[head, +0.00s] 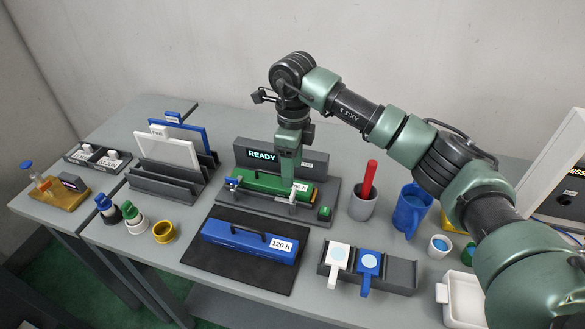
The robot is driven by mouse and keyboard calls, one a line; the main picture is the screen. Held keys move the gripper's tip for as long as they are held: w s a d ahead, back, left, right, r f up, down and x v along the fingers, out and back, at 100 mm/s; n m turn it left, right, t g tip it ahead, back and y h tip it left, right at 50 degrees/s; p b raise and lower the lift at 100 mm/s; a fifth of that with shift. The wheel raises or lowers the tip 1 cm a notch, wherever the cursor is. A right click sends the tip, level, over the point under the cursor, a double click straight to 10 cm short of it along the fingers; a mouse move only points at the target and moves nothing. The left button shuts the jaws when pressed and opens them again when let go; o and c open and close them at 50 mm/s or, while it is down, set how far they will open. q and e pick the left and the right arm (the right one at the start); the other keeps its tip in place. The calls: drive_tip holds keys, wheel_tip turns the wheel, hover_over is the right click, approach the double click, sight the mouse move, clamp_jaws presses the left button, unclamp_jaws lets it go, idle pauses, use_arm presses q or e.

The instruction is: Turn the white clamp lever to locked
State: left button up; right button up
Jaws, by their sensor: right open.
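A dark grey machine fixture (262,205) stands at the back middle of the table and holds a green block (262,183). A small white clamp lever (300,186) is at the right end of the block. A small blue clamp part (232,183) is at the left end. My right gripper (291,186) points down at the right end of the green block, right beside the white lever, and partly covers this area. It is open. I cannot tell whether it touches the lever or which position the lever is in. My left gripper is not in view.
The display (262,156) behind reads READY. A blue block (248,242) labelled 120 h lies on a black mat (232,271) in front. A rack with white and blue paddles (368,266) stands right of it. A grey cup with a red handle (368,183) and a blue mug (411,207) stand nearby.

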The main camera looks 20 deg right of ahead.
sight(293, 192)
drive_tip(key=shift+w+d, duration=0.3)
drive_tip(key=shift+w, duration=0.1)
drive_tip(key=shift+s+a, duration=0.1)
drive_tip(key=shift+s, duration=0.1)
drive_tip(key=shift+s+a+f+p, duration=0.2)
drive_tip(key=shift+s+f+p, duration=0.2)
drive_tip(key=shift+s+f, duration=0.05)
drive_tip(key=shift+s+a+f+p, duration=0.15)
drive_tip(key=shift+s+f+p, duration=0.25)
drive_tip(key=shift+s, duration=0.05)
wheel_tip(293, 192, down, 3)
drive_tip(key=shift+r+p, duration=0.1)
drive_tip(key=shift+p, duration=0.35)
drive_tip(key=shift+w+d+f, duration=0.1)
drive_tip(key=shift+w+f, duration=0.1)
drive_tip(key=shift+f, duration=0.3)
drive_tip(key=shift+w+d+f, duration=0.1)
drive_tip(key=shift+w+f, duration=0.05)
drive_tip(key=shift+f, duration=0.35)
drive_tip(key=shift+a+f, duration=0.1)
drive_tip(key=shift+s, duration=0.1)
drive_tip(key=shift+c, duration=0.6)
drive_tip(key=c, duration=1)
clamp_jaws()
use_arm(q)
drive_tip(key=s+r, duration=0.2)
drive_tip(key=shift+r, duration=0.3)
